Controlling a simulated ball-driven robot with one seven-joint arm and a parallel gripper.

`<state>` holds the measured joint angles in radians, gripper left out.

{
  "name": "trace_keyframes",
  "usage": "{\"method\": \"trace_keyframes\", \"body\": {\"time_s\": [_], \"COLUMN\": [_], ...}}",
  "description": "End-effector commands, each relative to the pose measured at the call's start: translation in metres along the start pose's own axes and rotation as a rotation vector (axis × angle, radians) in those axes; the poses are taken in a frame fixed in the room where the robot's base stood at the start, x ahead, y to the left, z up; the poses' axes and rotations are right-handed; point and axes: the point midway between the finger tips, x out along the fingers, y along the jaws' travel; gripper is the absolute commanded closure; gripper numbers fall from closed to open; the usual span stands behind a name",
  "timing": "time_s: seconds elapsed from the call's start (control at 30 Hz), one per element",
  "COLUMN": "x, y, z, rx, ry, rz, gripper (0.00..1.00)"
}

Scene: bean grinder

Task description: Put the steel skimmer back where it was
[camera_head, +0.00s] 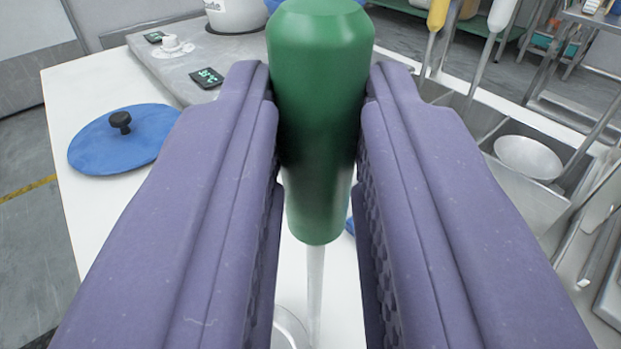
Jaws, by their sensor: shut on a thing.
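My gripper (318,110) has two purple fingers closed on a green handle (318,190) between them. The handle belongs to a utensil that I take to be the steel skimmer, with a thin pale shaft (315,290) running down below the handle. A curved, round rim (290,328) shows beside the shaft at the bottom edge. I cannot tell whether it is the skimmer's head or another thing. The lower end of the shaft is out of view, and the fingers hide part of the table.
A white table (110,205) bears a blue lid (135,148) with a black knob at left and a grey cooktop (180,70) with a white pot (235,15) behind. Steel bins (470,120) at right hold yellow- and white-handled utensils and a pale bowl (528,158).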

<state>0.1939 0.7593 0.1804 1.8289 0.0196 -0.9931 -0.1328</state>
Motion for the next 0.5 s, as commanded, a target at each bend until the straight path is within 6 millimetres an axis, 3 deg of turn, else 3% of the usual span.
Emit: {"method": "trace_keyframes", "body": {"time_s": [0.03, 0.1, 0.47, 0.5], "x": [0.0003, 0.0003, 0.0000, -0.0002], "y": [0.0003, 0.0002, 0.0002, 0.0003], "z": [0.0129, 0.0177, 0.0192, 0.0195], "rx": [0.001, 0.001, 0.000, 0.000], "ry": [0.001, 0.003, 0.004, 0.002], "rz": [0.001, 0.001, 0.000, 0.000], "gripper": [1.00, 1.00, 1.00, 0.74]}}
